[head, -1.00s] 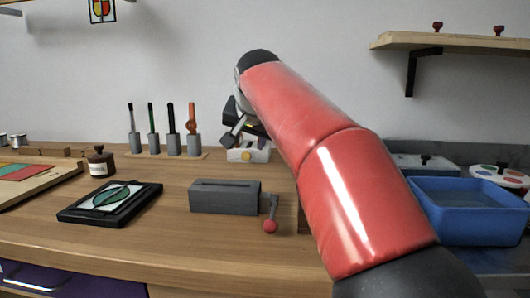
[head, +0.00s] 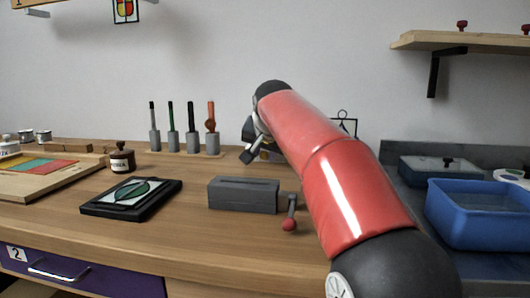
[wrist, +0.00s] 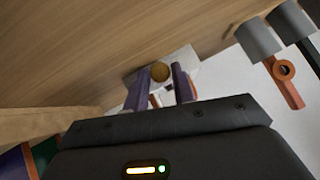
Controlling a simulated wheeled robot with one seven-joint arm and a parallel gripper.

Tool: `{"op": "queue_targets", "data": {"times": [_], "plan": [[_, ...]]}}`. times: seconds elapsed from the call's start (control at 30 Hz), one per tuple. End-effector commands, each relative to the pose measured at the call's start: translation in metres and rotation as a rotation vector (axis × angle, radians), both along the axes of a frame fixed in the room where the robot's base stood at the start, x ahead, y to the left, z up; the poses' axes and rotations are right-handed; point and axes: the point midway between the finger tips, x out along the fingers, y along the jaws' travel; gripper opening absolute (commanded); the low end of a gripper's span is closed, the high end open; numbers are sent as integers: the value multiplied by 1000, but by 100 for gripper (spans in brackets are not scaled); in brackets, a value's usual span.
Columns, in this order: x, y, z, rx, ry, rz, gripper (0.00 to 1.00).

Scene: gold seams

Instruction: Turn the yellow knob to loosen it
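The yellow knob (wrist: 160,72) shows in the wrist view as a small round ochre cap on a pale fixture (wrist: 190,60). My gripper (wrist: 160,78) points at it with its two dark purple fingers apart, one on each side of the knob. Narrow gaps seem to show between the fingers and the knob, so I see no clear contact. In the head view my gripper (head: 250,152) is at the back of the bench, mostly behind my red arm. The fixture is largely covered there, and I cannot make out the knob clearly.
A row of upright tools in grey holders (head: 192,143) stands left of my gripper. A grey box (head: 243,195) with a red-ended lever (head: 289,224) sits in front. A framed leaf picture (head: 132,197) lies to the left. A blue tub (head: 480,212) is at the right.

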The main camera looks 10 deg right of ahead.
Motion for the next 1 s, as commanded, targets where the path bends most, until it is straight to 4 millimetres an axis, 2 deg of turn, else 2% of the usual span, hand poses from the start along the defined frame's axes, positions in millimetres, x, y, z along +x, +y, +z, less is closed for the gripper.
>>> {"op": "queue_targets", "data": {"times": [0.03,0.2,0.57,1.0], "plan": [[0,0,0,0,0,0,19],[0,0,0,0,0,0,0],[1,2,3,-67,30,2,0],[3,9,5,-386,161,3,0]]}}
